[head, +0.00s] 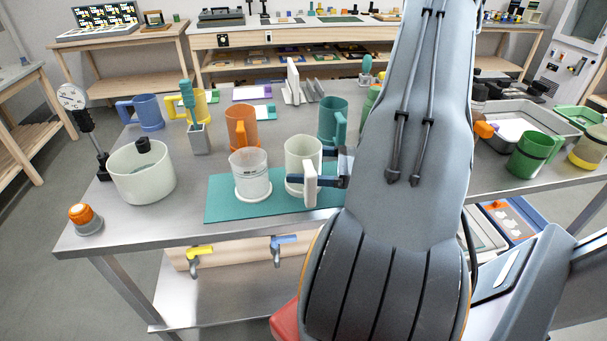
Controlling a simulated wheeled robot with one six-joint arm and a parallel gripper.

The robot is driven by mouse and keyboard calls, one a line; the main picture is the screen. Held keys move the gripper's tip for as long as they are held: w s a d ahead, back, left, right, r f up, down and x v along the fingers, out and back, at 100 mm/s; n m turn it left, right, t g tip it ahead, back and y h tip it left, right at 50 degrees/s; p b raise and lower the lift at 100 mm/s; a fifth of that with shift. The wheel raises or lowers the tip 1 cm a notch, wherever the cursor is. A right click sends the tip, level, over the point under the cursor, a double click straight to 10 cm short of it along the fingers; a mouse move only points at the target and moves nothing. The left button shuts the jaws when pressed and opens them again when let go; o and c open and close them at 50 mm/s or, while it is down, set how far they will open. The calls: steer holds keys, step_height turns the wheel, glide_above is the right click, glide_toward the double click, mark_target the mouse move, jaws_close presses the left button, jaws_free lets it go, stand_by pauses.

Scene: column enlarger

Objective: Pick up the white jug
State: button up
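The white jug (303,152) stands upright on the teal mat (225,205), near its right part. Its pale handle (310,186) faces the front right. My gripper (324,167) is at the jug's right side, close to the handle. Its two dark fingers look spread apart, one farther back and one near the handle. I cannot tell whether either finger touches the jug. My arm hides the right end of the mat and part of the bench.
A clear beaker (250,178) stands just left of the jug. An orange jug (242,128) and a teal jug (332,118) stand behind. A large white pot (142,175) and an orange-topped button (84,218) are at left. The bench front (150,232) is bare.

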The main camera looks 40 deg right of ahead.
mark_target(302, 146)
steer(key=c, duration=1.1)
steer(key=shift+o, duration=0.2)
steer(key=shift+r, duration=0.2)
steer(key=shift+r+b, duration=1.25)
steer(key=shift+r, duration=3.55)
steer(key=o, duration=0.5)
steer(key=c, duration=1.1)
